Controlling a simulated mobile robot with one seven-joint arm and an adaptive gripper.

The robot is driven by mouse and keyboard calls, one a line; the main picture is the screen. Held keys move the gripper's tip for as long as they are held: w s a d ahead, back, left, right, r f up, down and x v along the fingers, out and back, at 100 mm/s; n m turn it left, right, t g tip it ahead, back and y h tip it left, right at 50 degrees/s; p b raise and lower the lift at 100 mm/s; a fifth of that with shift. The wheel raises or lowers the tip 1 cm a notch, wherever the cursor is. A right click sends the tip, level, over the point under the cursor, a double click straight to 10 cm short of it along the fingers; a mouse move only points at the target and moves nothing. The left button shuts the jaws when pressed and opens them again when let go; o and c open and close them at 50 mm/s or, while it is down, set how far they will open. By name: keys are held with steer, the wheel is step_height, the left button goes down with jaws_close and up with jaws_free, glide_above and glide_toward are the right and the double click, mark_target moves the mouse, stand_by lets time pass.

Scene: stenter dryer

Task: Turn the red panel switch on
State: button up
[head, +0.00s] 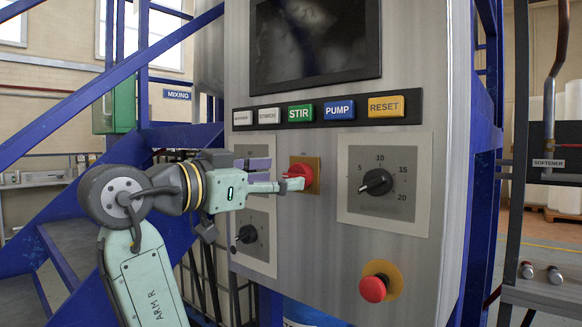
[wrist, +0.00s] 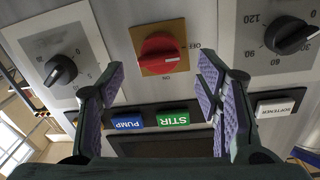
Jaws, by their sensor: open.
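The red panel switch (head: 301,176) is a rotary knob on a square yellow-brown plate, on the grey control panel under the button row. In the wrist view, which sees the panel upside down, the red switch (wrist: 158,52) is at top centre with small lettering beside it. My gripper (head: 281,181) is level with the switch and close in front of it, coming from the left. In the wrist view my open gripper (wrist: 162,78) has its purple-padded fingers apart, with nothing between them. The switch lies ahead, between their lines; I cannot tell whether a finger touches it.
A black dial (head: 376,182) is to the right, another dial (head: 246,234) below left. A red mushroom button (head: 373,289) on yellow is lower right. STIR (head: 300,112), PUMP (head: 339,109) and RESET (head: 385,106) buttons sit above. Blue stair rails (head: 110,85) stand left.

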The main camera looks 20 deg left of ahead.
mark_target(291, 175)
steer(key=shift+p+x, duration=0.4)
steer(key=shift+x, duration=1.55)
steer(key=shift+c, duration=0.5)
steer(key=c, duration=1)
